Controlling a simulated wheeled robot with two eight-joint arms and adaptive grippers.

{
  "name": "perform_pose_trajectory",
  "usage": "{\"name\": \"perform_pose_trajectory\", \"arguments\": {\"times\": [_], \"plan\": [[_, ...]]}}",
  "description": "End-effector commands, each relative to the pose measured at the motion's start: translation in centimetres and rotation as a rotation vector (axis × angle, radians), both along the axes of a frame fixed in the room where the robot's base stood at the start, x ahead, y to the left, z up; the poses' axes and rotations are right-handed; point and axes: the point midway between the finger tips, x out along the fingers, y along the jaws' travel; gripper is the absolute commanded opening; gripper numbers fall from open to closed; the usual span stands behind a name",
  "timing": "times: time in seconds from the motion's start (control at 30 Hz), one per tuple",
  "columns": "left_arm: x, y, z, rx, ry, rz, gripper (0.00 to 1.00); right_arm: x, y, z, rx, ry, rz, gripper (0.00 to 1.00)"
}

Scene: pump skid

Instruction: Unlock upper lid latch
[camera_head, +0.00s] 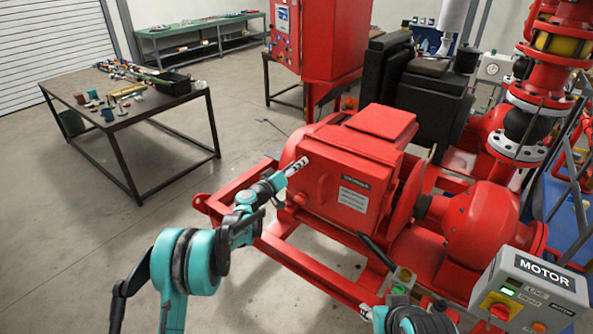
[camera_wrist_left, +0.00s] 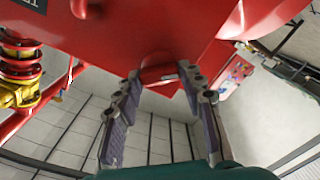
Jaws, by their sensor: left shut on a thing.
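The red housing (camera_head: 345,185) with its raised lid (camera_head: 382,121) stands in the middle of the head view. My left gripper (camera_head: 300,165) is at the housing's left side, near its upper edge. In the left wrist view, the fingertips of my left gripper (camera_wrist_left: 160,78) are closed on a short red stub, the upper lid latch (camera_wrist_left: 158,70), below the red housing wall (camera_wrist_left: 135,30). In the head view the latch is hidden by the gripper. My right gripper (camera_head: 367,311) shows only partly at the bottom edge, and its jaw state is unclear.
A motor control box (camera_head: 535,290) stands at lower right. The red skid frame (camera_head: 235,193) runs below the housing. A workbench (camera_head: 130,115) with tools is at left. The floor (camera_head: 90,235) between bench and skid is clear.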

Motion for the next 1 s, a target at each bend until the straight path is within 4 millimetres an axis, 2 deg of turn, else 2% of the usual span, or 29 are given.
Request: {"name": "perform_pose_trajectory", "arguments": {"times": [0.4, 0.7, 1.0], "plan": [[0.1, 0.2, -0.3, -0.321, 0.232, 0.002, 0.1, 0.0, 0.0, -2.3, 0.0, 0.0, 0.0, 0.4], [0.1, 0.2, -0.3, -0.527, 0.382, 0.002, 0.1, 0.0, 0.0, -3.3, 0.0, 0.0, 0.0, 0.4], [0.1, 0.2, -0.3, -0.663, 0.481, 0.002, 0.1, 0.0, 0.0, -3.8, 0.0, 0.0, 0.0, 0.4]]}}
